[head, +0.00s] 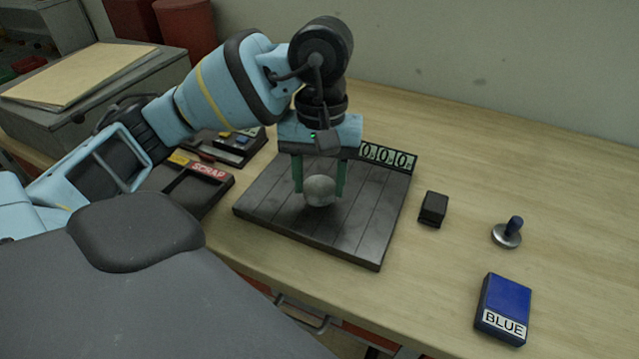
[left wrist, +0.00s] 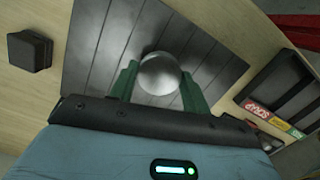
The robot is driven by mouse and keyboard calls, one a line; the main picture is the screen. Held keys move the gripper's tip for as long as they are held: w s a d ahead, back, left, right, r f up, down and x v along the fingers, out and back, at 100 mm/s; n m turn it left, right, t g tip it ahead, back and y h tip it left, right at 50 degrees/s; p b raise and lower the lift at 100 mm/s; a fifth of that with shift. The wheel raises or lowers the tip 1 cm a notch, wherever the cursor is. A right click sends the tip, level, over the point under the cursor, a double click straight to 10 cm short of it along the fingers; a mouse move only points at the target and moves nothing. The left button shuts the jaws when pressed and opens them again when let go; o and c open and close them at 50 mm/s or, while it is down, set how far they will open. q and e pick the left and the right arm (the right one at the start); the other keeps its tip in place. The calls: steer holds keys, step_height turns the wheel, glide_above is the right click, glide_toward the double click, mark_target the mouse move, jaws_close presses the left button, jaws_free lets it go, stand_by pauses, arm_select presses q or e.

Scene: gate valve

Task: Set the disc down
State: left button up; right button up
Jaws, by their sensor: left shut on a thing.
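The grey metal disc (head: 320,192) is between the green fingers of my left gripper (head: 320,178), which is shut on it. It also shows in the left wrist view (left wrist: 160,73), where it looks round and shiny between the two fingers. The gripper points down over a dark slatted platform (head: 272,207) with a display reading 0.0.0 (head: 388,157) at its back edge. I cannot tell whether the disc touches the platform. My right gripper is not in view.
A small black block (head: 433,208), a metal piece with a blue knob (head: 507,234) and a blue box labelled BLUE (head: 505,305) stand to the right. A dark SCRAP tray (head: 196,193) lies left of the platform. The back right of the wooden table (head: 500,170) is clear.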

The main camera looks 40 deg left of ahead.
mark_target(320, 180)
arm_select(q)
steer(key=shift+f, duration=0.8)
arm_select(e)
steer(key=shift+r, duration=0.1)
arm_select(q)
steer(key=shift+f, duration=0.25)
steer(key=o, duration=1.2)
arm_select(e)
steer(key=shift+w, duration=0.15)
arm_select(q)
steer(key=shift+r, duration=0.15)
steer(key=shift+r, duration=0.3)
steer(key=shift+w+a+r+p, duration=0.1)
steer(key=shift+w+r+p, duration=0.2)
steer(key=shift+r, duration=1.65)
steer(key=shift+w+a+r+p, duration=0.15)
steer(key=shift+r+p, duration=0.3)
steer(key=shift+r, duration=1.45)
steer(key=shift+w+a+r+p, duration=0.1)
steer(key=shift+w+r+p, duration=0.2)
steer(key=shift+r, duration=1.65)
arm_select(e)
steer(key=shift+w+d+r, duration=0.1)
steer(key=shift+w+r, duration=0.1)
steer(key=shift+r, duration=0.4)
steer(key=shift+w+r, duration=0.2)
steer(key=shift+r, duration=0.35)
